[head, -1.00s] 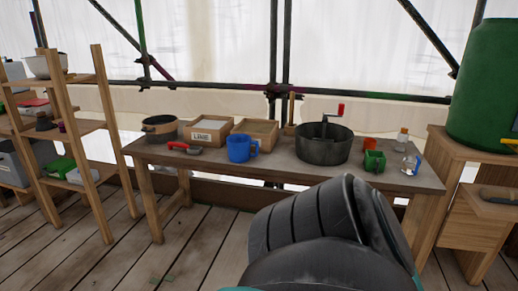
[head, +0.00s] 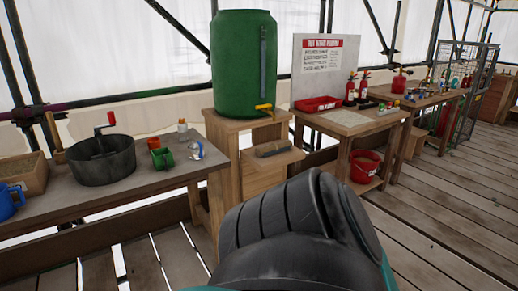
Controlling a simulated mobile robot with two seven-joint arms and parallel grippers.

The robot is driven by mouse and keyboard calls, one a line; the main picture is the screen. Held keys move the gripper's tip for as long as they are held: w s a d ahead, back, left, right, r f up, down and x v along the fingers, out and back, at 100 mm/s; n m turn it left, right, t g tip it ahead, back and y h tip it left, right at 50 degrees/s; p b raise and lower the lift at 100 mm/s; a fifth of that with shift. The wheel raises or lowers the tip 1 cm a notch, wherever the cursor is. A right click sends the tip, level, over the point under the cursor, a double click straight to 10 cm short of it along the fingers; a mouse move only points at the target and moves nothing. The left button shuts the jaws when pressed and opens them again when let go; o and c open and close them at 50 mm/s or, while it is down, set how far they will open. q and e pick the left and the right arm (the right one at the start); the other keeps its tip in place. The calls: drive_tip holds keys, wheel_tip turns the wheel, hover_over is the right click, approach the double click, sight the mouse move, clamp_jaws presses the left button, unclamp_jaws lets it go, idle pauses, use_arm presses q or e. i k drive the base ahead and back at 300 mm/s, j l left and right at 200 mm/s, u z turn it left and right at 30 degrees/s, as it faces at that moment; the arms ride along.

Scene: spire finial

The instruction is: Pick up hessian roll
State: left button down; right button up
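I see nothing in the head view that I can clearly tell is a hessian roll. A dark grey part of my own arm fills the lower middle of the view. Neither of my grippers shows.
A wooden workbench (head: 50,213) stands at left with a dark pan (head: 101,160) and a blue mug (head: 8,202). A green water barrel (head: 243,65) stands on a wooden stand (head: 229,131). A red bucket (head: 364,167) sits under another table (head: 349,118). Plank floor at right is open.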

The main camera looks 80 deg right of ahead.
sight(264, 151)
drive_tip(key=z, duration=2.7)
drive_tip(key=i+l+u, duration=0.2)
drive_tip(key=u, duration=0.2)
drive_tip(key=i+l+u, duration=0.5)
drive_tip(key=i+l, duration=0.15)
drive_tip(key=l, duration=0.15)
drive_tip(key=i+l, duration=0.25)
drive_tip(key=l, duration=0.15)
drive_tip(key=i+l+u, duration=0.15)
drive_tip(key=l, duration=0.25)
drive_tip(key=i+l, duration=0.35)
drive_tip(key=l+u, duration=0.05)
